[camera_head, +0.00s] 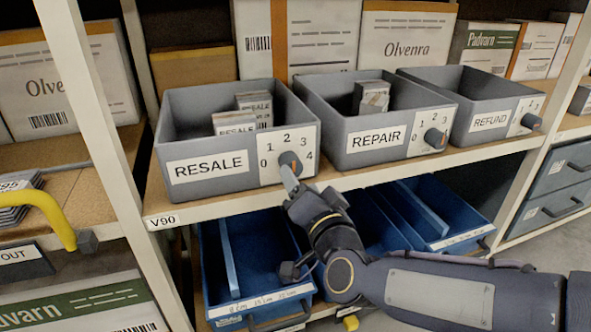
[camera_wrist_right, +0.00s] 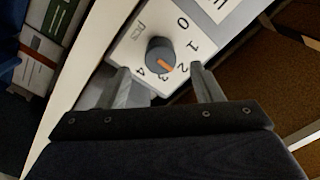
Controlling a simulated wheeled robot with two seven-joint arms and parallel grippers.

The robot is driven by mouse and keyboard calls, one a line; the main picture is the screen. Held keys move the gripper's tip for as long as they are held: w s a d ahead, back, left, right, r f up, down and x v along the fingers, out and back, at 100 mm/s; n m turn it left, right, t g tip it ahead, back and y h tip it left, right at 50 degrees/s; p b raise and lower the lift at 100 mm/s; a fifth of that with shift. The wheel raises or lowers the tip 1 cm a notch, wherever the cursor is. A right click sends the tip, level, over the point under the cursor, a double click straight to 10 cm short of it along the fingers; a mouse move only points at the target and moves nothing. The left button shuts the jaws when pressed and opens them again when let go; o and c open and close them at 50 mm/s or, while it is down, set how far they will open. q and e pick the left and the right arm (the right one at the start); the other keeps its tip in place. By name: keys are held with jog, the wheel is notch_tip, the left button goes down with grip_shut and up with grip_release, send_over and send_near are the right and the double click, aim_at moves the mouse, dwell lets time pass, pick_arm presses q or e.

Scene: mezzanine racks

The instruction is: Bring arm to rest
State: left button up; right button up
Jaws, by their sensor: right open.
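The grey RESALE bin (camera_head: 208,172) stands at the left of the shelf, with a dial plate numbered 0 to 4. Its dark knob (camera_head: 290,160) has an orange mark; in the right wrist view the same knob (camera_wrist_right: 160,53) shows the mark towards the 2 and 3 side, exact number unclear. My right gripper (camera_head: 289,178) is at the dial, just below the knob in the head view. In the right wrist view the right gripper (camera_wrist_right: 158,78) has its fingers apart, one on either side of the knob; contact cannot be told. My left gripper is not in view.
Grey REPAIR (camera_head: 365,155) and REFUND (camera_head: 480,135) bins stand to the right on the same shelf (camera_head: 400,170). A blue bin (camera_head: 250,295) sits below, close to my right forearm. A white rack post (camera_head: 110,150) stands left. A yellow bar (camera_head: 50,212) sticks out at far left.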

jog(key=shift+v, duration=0.9)
jog(key=s+d+f+n+g+h, duration=0.1)
jog(key=s+d+f+n+g, duration=0.1)
jog(key=s+d+f+g, duration=0.6)
jog(key=s+d+f+n+g+h, duration=0.1)
jog(key=s+d+f+n+g, duration=0.15)
jog(key=s+d+f, duration=0.8)
jog(key=s+r+p, duration=0.2)
jog(key=r+p, duration=1.3)
jog(key=r, duration=0.2)
jog(key=s+r+g+p, duration=0.1)
jog(key=s+r+p, duration=0.1)
jog(key=r+p, duration=1.4)
jog(key=shift+s+r+m, duration=0.15)
jog(key=shift+r+m, duration=0.2)
jog(key=shift+a, duration=0.1)
